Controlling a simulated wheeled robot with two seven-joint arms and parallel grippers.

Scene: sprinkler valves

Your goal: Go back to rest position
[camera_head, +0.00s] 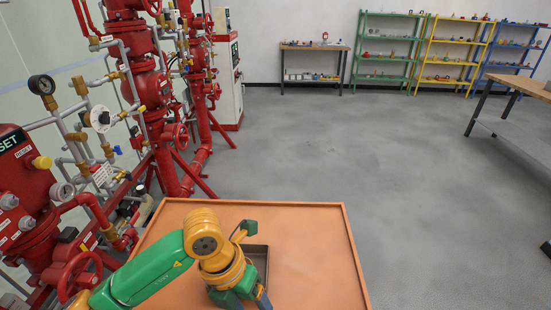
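My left arm, green and yellow, comes in from the lower left and bends over the orange tabletop. Its wrist and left gripper (248,285) are at the bottom centre, seen from above and behind. The fingers are mostly hidden by the wrist, so I cannot tell whether they are open or shut. No held object shows. My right arm and gripper are not in view.
The orange tabletop (310,235) carries a dark tray (264,256) beside my wrist. Red sprinkler valves and pipes (150,95) stand close on the left. A workbench (520,88) is at right; shelves (388,50) stand far back. The grey floor between is clear.

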